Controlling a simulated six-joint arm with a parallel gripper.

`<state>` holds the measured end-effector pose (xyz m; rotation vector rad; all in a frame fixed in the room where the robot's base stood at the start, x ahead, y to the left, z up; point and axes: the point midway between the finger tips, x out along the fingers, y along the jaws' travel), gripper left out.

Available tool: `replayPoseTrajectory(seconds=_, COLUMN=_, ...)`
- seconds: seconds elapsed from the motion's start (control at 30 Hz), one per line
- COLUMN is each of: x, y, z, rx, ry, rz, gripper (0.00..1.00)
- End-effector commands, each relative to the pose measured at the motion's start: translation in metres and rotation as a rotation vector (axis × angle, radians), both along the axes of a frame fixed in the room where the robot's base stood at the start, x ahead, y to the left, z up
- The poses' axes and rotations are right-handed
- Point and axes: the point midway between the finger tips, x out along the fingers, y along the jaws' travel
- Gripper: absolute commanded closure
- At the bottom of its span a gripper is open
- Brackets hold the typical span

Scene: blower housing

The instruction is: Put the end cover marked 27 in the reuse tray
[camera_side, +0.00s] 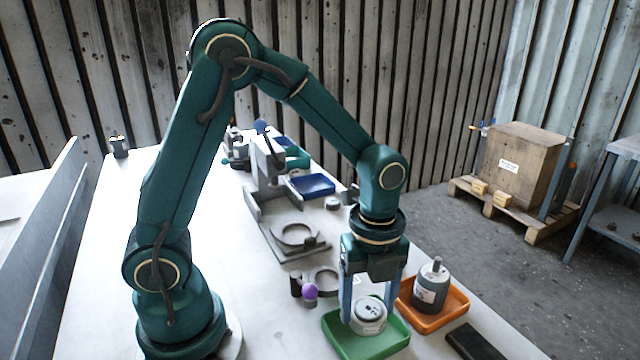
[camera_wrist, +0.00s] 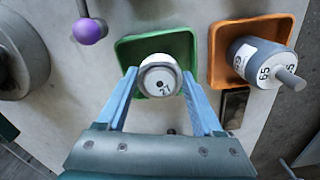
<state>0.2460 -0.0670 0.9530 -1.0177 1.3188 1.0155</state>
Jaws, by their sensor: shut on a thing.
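A light grey, round end cover (camera_side: 368,318) sits between the two blue fingers of my gripper (camera_side: 369,306), which is shut on it. In the wrist view the end cover (camera_wrist: 160,84) shows a dark centre hole and a small mark that I cannot read surely. My gripper points straight down over the green tray (camera_side: 338,340), and the cover is inside the tray's outline. I cannot tell whether it touches the tray floor. The green tray also shows in the wrist view (camera_wrist: 127,48), with nothing else visible in it. No tray label is readable.
An orange tray (camera_side: 459,303) right beside the green one holds a grey motor (camera_side: 431,287), marked 65 in the wrist view. A black flat block (camera_side: 476,342) lies near the table edge. A purple ball (camera_side: 310,291) and a grey fixture (camera_side: 290,235) stand left of and behind the trays.

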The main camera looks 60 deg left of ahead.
Motion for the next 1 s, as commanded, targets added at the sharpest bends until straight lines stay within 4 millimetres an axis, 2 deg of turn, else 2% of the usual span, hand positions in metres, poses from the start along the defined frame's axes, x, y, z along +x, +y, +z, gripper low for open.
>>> replayPoseTrajectory(seconds=0.1, x=-0.001, y=0.001, z=-0.019, rx=0.002, ry=0.007, rz=0.000, gripper=0.90)
replayPoseTrajectory(seconds=0.2, x=-0.001, y=0.001, z=-0.027, rx=0.002, ry=0.004, rz=0.000, gripper=0.90)
replayPoseTrajectory(seconds=0.6, x=0.000, y=0.001, z=-0.031, rx=0.001, ry=0.001, rz=0.000, gripper=0.90)
replayPoseTrajectory(seconds=0.63, x=0.000, y=0.001, z=-0.031, rx=0.001, ry=0.000, rz=0.000, gripper=0.20)
replayPoseTrajectory(seconds=1.0, x=0.000, y=0.001, z=-0.028, rx=0.001, ry=0.000, rz=0.000, gripper=0.19)
